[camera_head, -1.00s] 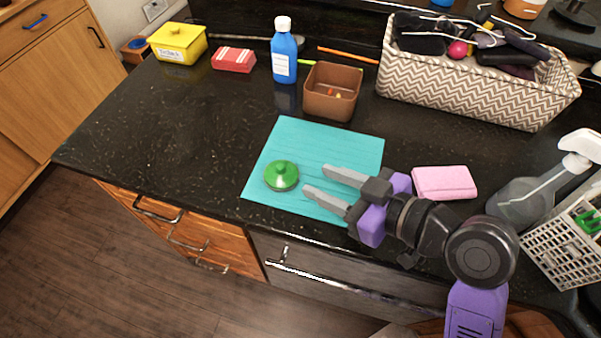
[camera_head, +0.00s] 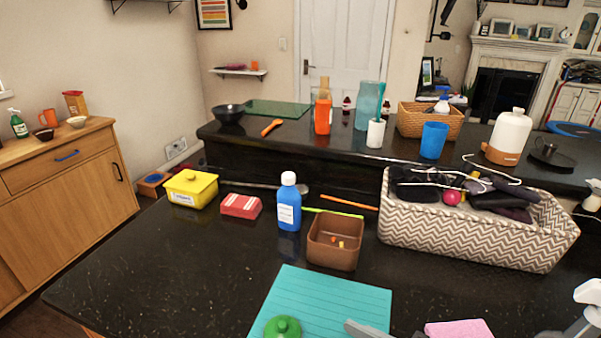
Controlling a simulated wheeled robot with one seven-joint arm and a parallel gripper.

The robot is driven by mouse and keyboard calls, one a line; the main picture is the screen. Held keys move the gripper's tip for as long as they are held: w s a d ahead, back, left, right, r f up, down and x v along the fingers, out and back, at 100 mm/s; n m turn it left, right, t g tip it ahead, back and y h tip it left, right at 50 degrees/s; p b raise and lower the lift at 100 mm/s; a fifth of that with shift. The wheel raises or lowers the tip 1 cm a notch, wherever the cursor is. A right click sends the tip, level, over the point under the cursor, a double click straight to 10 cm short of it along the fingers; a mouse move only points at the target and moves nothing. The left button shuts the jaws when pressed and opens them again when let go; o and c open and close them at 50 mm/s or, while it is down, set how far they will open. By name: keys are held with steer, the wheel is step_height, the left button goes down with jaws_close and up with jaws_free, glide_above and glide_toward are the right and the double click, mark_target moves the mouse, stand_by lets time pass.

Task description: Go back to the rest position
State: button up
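My gripper (camera_head: 368,330) shows only as one grey fingertip at the bottom edge, over the lower right of the teal mat (camera_head: 330,300). The rest of the gripper and my arm are below the picture, so its opening does not show. A green round lid-like object (camera_head: 282,327) sits on the mat's lower left, to the left of the fingertip and apart from it.
A pink sponge (camera_head: 459,330) lies right of the mat. A brown box (camera_head: 334,243), blue bottle (camera_head: 289,204), red packet (camera_head: 241,206) and yellow tub (camera_head: 191,189) stand behind. A zigzag basket (camera_head: 470,232) fills the right. The counter's left (camera_head: 150,265) is clear.

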steer(key=w+d+r+m+t+h, duration=0.2)
steer(key=w+d+m+t, duration=0.1)
steer(key=s+d+f+m+t+h, duration=0.35)
steer(key=s+d+m+h, duration=0.25)
steer(key=d, duration=0.3)
steer(key=s+f+g+h, duration=0.1)
steer(key=s+f, duration=0.2)
steer(key=s, duration=0.8)
steer(key=s+f+g, duration=0.1)
steer(key=s+f, duration=0.2)
steer(key=s, duration=0.8)
steer(key=shift+d+h, duration=0.2)
steer(key=shift+h, duration=0.2)
steer(key=shift+s, duration=0.1)
